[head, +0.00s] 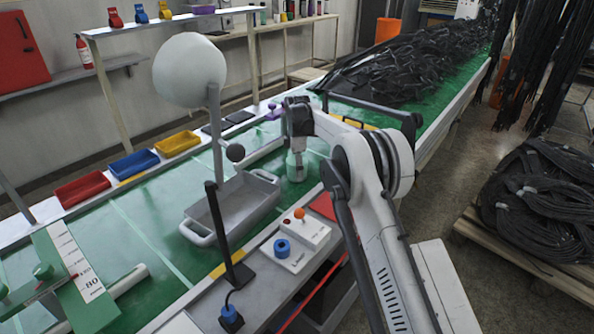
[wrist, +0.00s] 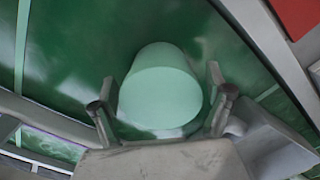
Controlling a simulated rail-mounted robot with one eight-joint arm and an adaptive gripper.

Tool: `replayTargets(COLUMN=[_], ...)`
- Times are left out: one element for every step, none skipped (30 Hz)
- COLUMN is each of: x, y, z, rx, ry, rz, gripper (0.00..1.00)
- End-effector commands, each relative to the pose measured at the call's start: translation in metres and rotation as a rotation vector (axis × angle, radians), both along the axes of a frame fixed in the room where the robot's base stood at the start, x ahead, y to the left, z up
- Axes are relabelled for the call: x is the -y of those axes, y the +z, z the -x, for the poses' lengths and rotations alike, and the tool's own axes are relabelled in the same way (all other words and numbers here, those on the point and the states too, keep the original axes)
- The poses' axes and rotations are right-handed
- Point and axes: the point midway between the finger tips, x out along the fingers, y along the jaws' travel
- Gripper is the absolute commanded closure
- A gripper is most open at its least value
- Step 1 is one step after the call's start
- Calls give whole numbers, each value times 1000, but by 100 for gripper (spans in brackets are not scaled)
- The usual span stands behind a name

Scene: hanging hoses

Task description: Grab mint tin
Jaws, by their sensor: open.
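The mint tin (wrist: 160,98) is a pale mint-green cylinder, seen from its end in the wrist view. It stands on the green table surface. In the head view it shows as a small pale green shape (head: 296,170) directly below my gripper (head: 297,148). In the wrist view the fingers of my gripper (wrist: 161,88) are open, one on each side of the tin. I cannot tell whether either finger touches it. The lower edge of the tin meets the gripper's palm in the picture.
A grey tray (head: 250,200) with handles stands left of the tin. Red, yellow and blue bins (head: 178,143) line the far edge. A black hose heap (head: 400,75) lies farther up the table.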

Motion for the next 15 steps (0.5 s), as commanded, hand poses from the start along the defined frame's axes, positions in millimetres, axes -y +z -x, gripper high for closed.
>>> replayTargets(x=[-1, -1, -1, -1, -1, -1, -1, -1, -1, -1, -1, -1, -1, -1, -1], y=[-8, -11, -13, -15, -15, -15, -15, -15, -15, -15, -15, -15, -15, -15, -15], z=[0, 0, 0, 1, 1, 1, 1, 1, 1, 1, 1, 1, 1, 1, 1], rx=[0, 0, 0, 0, 0, 0, 0, 0, 0, 0, 0, 0, 0, 0, 0], ry=[1, 1, 1, 1, 1, 1, 1, 1, 1, 1, 1, 1, 1, 1, 1], rz=[0, 0, 0, 0, 0, 0, 0, 0, 0, 0, 0, 0, 0, 0, 0], gripper=[17, 17, 17, 17, 17, 17, 17, 17, 17, 17, 19, 24, 29, 32, 38])
